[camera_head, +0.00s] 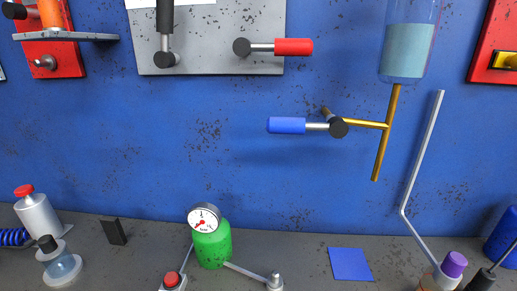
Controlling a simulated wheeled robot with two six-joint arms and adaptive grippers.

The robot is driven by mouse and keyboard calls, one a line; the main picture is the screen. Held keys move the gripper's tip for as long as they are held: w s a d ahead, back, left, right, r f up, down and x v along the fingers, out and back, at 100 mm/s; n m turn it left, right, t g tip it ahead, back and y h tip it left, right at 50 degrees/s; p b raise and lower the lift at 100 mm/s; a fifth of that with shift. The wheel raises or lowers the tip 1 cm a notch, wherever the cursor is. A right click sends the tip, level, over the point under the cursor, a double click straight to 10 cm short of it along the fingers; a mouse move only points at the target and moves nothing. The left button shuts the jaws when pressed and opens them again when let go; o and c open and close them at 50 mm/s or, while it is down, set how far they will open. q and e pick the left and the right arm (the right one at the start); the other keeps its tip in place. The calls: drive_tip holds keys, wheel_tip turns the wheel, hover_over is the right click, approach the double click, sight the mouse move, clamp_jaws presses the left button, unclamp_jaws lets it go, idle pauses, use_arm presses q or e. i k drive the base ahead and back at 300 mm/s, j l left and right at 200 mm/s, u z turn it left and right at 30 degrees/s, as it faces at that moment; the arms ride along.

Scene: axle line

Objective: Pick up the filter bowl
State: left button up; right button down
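Nothing here is plainly marked as the filter bowl. A small clear, bowl-like part (64,269) with a grey rim and a black top stands on the bench at the lower left. A larger clear cylinder (407,48) holding teal liquid is at the upper right, above a brass pipe (387,135), its top cut off by the picture edge. I cannot tell which of them is the filter bowl. Neither of my grippers is in view.
A white cylinder with a red cap (37,215) stands close behind the clear part, beside a black block (114,232). A green canister with a gauge (212,246) and a blue square (350,264) are farther right. A blue-handled valve (287,125) juts from the wall.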

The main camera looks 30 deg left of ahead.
sight(54, 256)
drive_tip(key=u, duration=2.5)
